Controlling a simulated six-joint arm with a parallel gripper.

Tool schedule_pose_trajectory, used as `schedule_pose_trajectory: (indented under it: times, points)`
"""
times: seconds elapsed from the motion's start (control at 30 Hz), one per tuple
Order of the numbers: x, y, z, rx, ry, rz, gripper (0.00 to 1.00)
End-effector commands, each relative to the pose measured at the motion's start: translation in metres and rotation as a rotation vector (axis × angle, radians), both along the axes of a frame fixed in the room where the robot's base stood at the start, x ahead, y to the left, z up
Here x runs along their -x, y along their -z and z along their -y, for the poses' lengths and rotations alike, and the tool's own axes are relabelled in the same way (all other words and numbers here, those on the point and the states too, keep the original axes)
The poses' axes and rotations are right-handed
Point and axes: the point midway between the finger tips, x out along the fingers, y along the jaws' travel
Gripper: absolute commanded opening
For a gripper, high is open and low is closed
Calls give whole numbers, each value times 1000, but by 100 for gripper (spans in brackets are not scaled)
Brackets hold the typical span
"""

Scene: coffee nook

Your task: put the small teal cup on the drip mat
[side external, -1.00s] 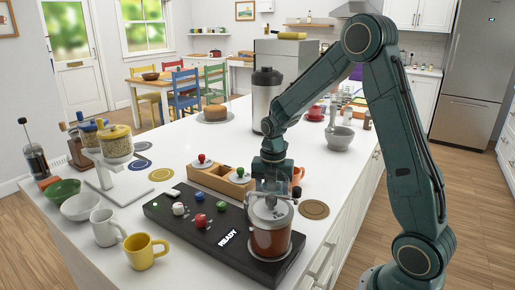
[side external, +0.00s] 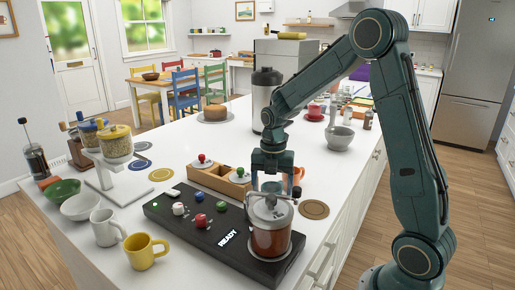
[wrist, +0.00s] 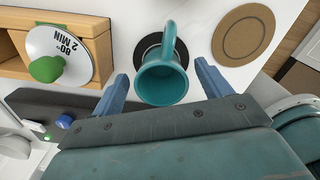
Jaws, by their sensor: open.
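The small teal cup (wrist: 162,82) shows in the wrist view with its mouth towards the camera and its handle towards the top. It overlaps a dark round mat (wrist: 150,45) with a pale edge; I cannot tell whether it rests on it. My gripper (wrist: 160,82) is open, with one blue-grey finger on each side of the cup and gaps to both. In the side view, my gripper (side external: 272,180) is low behind the glass jar, which largely hides the cup. A brown round mat (wrist: 243,35) is bare; it also shows in the side view (side external: 314,209).
A black READY panel (side external: 180,218) carries buttons and the glass jar (side external: 270,240), close in front of my gripper. A wooden box (side external: 208,180) with knobbed lids stands left of it. An orange mug (side external: 298,174) is close on the right. Yellow (side external: 147,252) and white mugs stand front left.

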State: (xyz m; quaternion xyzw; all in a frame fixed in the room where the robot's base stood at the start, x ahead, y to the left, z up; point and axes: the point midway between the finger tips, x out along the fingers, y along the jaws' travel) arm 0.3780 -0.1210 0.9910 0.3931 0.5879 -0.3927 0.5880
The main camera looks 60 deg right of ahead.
Motion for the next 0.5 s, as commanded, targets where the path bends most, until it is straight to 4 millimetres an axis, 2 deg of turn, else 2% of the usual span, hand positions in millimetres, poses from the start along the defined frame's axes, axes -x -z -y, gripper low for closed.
schedule_pose_trajectory:
  times: [0.3,0.5]
  points:
    - [-1,-53,0,2,0,4,77]
    - [-1,-80,0,1,0,3,77]
